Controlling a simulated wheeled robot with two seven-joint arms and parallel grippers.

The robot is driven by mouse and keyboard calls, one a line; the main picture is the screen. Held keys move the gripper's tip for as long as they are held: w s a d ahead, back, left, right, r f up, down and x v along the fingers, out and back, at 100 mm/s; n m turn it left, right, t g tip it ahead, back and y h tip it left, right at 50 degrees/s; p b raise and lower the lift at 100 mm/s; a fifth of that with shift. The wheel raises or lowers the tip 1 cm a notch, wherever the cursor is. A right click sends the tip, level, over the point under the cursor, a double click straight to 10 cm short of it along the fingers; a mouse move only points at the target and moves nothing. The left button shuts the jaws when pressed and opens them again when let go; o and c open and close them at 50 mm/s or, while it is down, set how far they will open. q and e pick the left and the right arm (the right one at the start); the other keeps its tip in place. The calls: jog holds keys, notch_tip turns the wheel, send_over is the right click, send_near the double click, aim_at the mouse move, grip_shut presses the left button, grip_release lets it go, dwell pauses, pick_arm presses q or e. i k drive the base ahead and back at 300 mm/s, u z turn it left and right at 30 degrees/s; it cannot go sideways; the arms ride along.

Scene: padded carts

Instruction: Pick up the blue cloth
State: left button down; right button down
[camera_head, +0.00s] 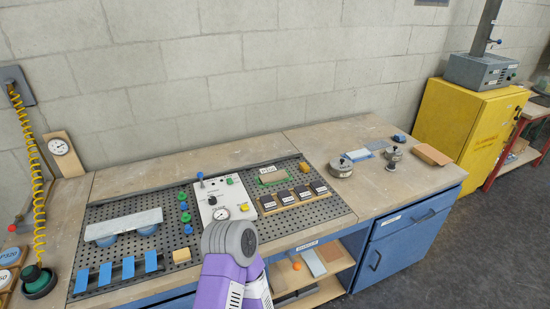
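I cannot tell for sure which thing is the blue cloth. A light blue flat piece (358,155) lies on the right part of the bench, beside a round metal piece. Several blue strips (128,267) stand at the front left of the perforated plate. A purple and grey link of one of my arms rises at the bottom middle. Neither gripper shows in the view.
The bench (205,156) runs along a block wall. A white control panel (222,197) with a gauge stands on the perforated plate. Round metal pieces (341,166) and a brown block (432,155) sit at the right. A yellow cabinet (468,125) stands beyond; floor is clear at lower right.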

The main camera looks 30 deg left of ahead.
aim_at(400, 136)
jog(key=u, duration=0.45)
jog(key=k, duration=0.45)
jog(key=z, duration=1.35)
jog(key=i, duration=2)
jog(key=z, duration=0.4)
